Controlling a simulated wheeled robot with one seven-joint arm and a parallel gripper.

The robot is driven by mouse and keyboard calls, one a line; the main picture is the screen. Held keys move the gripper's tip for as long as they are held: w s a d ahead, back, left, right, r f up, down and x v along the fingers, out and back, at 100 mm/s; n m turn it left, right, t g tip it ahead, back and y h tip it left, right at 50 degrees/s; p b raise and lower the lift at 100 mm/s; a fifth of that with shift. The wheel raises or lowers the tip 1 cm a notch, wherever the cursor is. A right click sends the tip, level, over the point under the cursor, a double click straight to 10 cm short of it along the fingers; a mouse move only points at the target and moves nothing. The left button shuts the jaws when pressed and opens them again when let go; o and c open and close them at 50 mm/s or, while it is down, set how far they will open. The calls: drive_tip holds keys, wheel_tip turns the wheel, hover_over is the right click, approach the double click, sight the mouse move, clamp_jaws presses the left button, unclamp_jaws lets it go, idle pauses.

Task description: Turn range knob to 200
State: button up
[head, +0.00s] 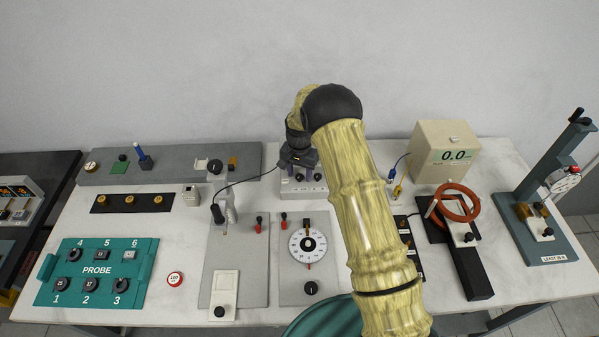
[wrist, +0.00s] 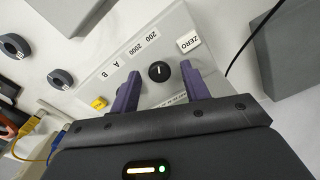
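The range knob (wrist: 159,71) is a small round black knob with a white pointer line, on a pale instrument panel (wrist: 178,35). Labels 200, 2000, A and B are printed near it. The pointer lies roughly up the wrist picture; I cannot tell which label it marks. My gripper (wrist: 161,75) is open, its two purple fingers apart with the knob showing between their tips and a gap on each side. Its height over the panel is unclear. In the head view my gripper (head: 298,160) is over the back of the table, at the pale instrument box (head: 305,190), hiding part of it.
A ZERO key (wrist: 188,41) and a yellow button (wrist: 99,103) are on the panel. A black cable (wrist: 249,38) runs close by. In the head view, a meter reading 0.0 (head: 449,140) stands right. A dial plate (head: 307,246) lies in front, a teal PROBE board (head: 97,272) left.

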sight(301, 177)
drive_tip(key=shift+r, duration=0.1)
wheel_tip(301, 177, up, 17)
drive_tip(key=b, duration=0.2)
drive_tip(key=shift+b, duration=0.35)
drive_tip(key=shift+d+r, duration=0.1)
drive_tip(key=s+d+n+t, duration=0.1)
drive_tip(key=s+d, duration=0.3)
drive_tip(key=s, duration=0.5)
drive_tip(key=s+d+n, duration=0.2)
drive_tip(key=s+d, duration=0.2)
drive_tip(key=s, duration=0.6)
drive_tip(key=s+d+n+t, duration=0.1)
drive_tip(key=s+d, duration=0.3)
drive_tip(key=s, duration=0.6)
drive_tip(key=shift+d+r+n+t, duration=0.15)
drive_tip(key=shift+d+n+t, duration=0.1)
drive_tip(key=shift+n+t, duration=0.05)
